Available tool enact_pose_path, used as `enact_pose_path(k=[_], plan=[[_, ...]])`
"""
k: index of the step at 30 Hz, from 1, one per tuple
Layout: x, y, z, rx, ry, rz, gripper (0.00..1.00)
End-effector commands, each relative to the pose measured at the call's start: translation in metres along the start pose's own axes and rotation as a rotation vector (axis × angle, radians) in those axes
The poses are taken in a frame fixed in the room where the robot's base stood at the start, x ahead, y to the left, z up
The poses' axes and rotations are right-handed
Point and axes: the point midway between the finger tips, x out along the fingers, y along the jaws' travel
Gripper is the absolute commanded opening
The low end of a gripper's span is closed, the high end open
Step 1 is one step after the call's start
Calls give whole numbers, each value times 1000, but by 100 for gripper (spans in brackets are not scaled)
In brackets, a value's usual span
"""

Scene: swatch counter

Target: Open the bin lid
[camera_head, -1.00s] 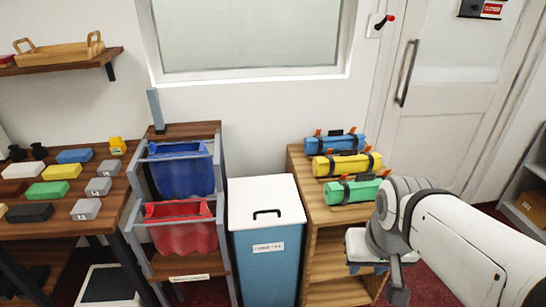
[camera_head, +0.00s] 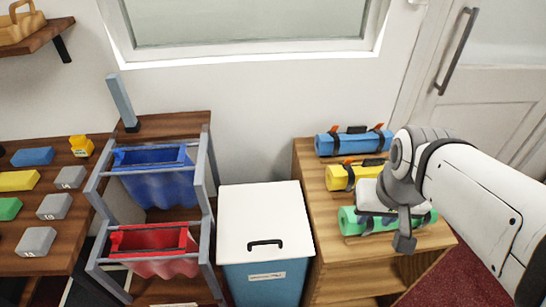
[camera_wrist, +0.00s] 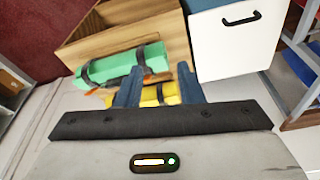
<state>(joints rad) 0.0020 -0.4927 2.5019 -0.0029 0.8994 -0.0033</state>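The bin (camera_head: 263,283) has a blue body with a label and a flat white lid (camera_head: 260,212) with a black handle (camera_head: 265,244) near its front edge. The lid lies shut on the bin. In the wrist view the white lid (camera_wrist: 232,48) and its handle (camera_wrist: 241,20) show at the upper right. My gripper (camera_wrist: 158,80) has its two fingers apart with nothing held between them. In the head view it is right of the bin, over the wooden shelf unit with the rolls, and away from the handle.
Right of the bin, a wooden shelf unit (camera_head: 311,178) bears a blue roll (camera_head: 340,144), a yellow roll (camera_head: 340,179) and a green roll (camera_head: 350,222). Left stands a grey-framed rack with blue (camera_head: 150,185) and red (camera_head: 150,242) bags. The space above the lid is clear.

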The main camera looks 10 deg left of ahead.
Motion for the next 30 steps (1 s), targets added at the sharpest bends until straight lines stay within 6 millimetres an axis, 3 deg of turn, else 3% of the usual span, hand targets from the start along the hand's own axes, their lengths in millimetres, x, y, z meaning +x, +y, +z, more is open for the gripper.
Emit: enact_pose_path(k=[8,13,17,21,27,30], plan=[[3,-3,-2,-25,-6,-3,34],[30,-26,-19,-258,-66,-32,34],[68,-69,-40,-620,-141,-88,34],[113,-128,-55,-1042,-222,-167,34],[167,-201,-57,-1518,-303,-279,34],[183,-224,-54,-1662,-325,-319,34]])
